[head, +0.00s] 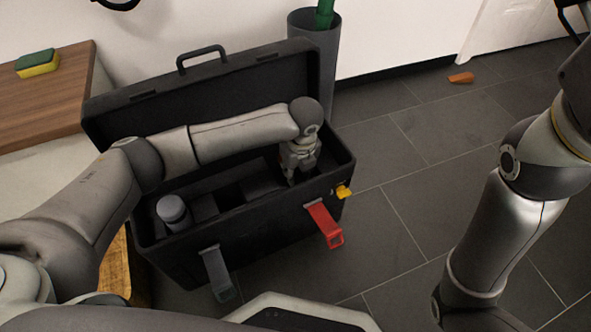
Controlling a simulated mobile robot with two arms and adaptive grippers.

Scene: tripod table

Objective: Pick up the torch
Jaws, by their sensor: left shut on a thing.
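An open black toolbox (260,221) stands on the floor with its lid raised at the back. My left arm reaches across it. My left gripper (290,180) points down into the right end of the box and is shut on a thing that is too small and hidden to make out. I see no thing that I can clearly name as the torch.
A red latch (325,224), a grey latch (217,272) and a yellow piece (344,192) stick out from the box. A dark bin (325,75) stands behind it. A sponge (37,64) lies on a wooden top. An orange piece (461,78) lies on the otherwise clear floor.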

